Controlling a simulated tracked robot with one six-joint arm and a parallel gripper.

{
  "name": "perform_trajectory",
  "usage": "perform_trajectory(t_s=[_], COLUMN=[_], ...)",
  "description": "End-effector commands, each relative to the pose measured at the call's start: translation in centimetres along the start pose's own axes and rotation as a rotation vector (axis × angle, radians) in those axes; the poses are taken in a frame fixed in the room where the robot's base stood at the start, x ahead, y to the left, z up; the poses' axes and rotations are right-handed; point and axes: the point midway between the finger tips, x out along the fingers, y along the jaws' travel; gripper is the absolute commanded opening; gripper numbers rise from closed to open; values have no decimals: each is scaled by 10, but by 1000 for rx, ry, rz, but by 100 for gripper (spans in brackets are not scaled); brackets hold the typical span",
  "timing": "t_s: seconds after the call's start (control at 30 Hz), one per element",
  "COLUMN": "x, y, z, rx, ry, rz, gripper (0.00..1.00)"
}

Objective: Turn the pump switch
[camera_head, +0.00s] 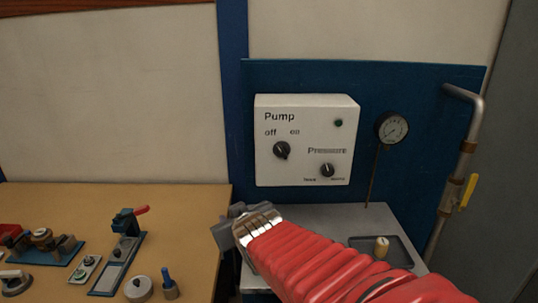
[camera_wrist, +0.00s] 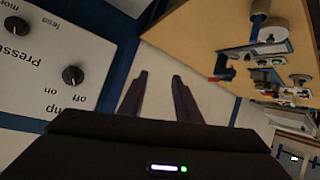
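The pump switch (camera_head: 281,150) is a round black knob under the words "off" and "on" on a white control box (camera_head: 325,115). The switch also shows in the wrist view (camera_wrist: 72,76), left of the fingers. Which label its pointer faces is too small to tell. My gripper (camera_head: 234,224) is below and left of the box in the head view, apart from the switch. In the wrist view my gripper (camera_wrist: 159,76) has its two dark fingers spread with nothing between them.
A second black knob, marked "Pressure" (camera_head: 327,170), sits lower right on the box. A gauge (camera_head: 391,128) and a pipe with a yellow valve handle (camera_head: 468,191) stand to the right. A wooden table (camera_head: 190,205) at left holds several tools. A grey ledge (camera_head: 345,217) lies below the box.

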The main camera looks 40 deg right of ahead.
Motion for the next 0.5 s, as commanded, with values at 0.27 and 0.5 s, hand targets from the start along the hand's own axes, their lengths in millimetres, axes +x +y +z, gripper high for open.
perform_trajectory(t_s=[0.27,0.5], x=[35,42], y=[81,147], z=[-18,-24], rx=[-72,-147], ry=[176,300], rz=[219,412], gripper=[30,30])
